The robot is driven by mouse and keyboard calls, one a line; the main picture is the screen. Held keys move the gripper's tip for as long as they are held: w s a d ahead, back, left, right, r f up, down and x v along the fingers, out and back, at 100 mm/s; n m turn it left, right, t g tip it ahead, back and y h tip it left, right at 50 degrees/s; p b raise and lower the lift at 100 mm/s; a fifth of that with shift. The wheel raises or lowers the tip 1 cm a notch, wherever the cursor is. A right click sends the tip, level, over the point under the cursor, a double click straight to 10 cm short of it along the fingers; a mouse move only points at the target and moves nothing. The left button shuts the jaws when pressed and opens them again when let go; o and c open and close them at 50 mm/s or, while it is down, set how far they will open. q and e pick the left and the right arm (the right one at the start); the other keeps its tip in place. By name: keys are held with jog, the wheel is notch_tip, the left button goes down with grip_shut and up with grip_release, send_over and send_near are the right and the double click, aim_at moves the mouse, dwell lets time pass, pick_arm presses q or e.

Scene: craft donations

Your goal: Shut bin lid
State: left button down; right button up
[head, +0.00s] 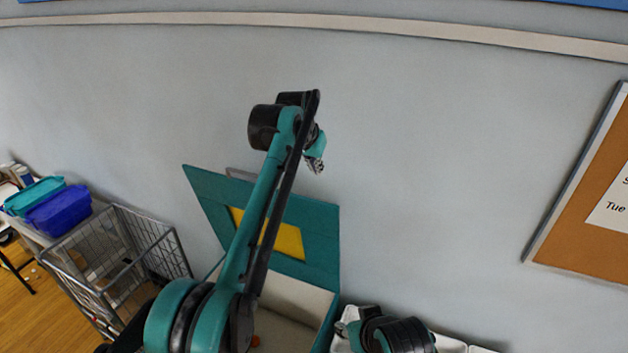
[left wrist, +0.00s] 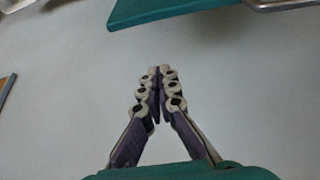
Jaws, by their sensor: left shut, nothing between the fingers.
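The bin (head: 292,292) is a teal box with a pale inside, low in the middle of the head view. Its teal lid (head: 322,233) with a yellow panel stands raised, leaning back near the wall. My left arm crosses in front of the lid and hides part of it and of the bin. My left gripper (head: 316,166) is above the lid's top edge, shut and empty. In the left wrist view its fingertips (left wrist: 158,72) meet, with a teal edge, likely the lid (left wrist: 165,10), beyond them. My right arm shows at the bottom, but its gripper is not seen.
A grey wire cart (head: 118,262) stands left of the bin. Blue and teal tubs (head: 60,210) sit on a table at the far left. A cork board (head: 590,225) hangs on the wall at right. White items (head: 450,343) lie right of the bin.

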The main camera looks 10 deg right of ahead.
pick_arm(q)
jog(key=p+x, duration=0.2)
jog(key=x, duration=0.8)
jog(key=s+a, duration=0.2)
jog(key=s, duration=0.1)
jog(key=shift+s+a+f, duration=0.1)
jog(key=shift+f, duration=0.15)
jog(key=shift+a, duration=0.1)
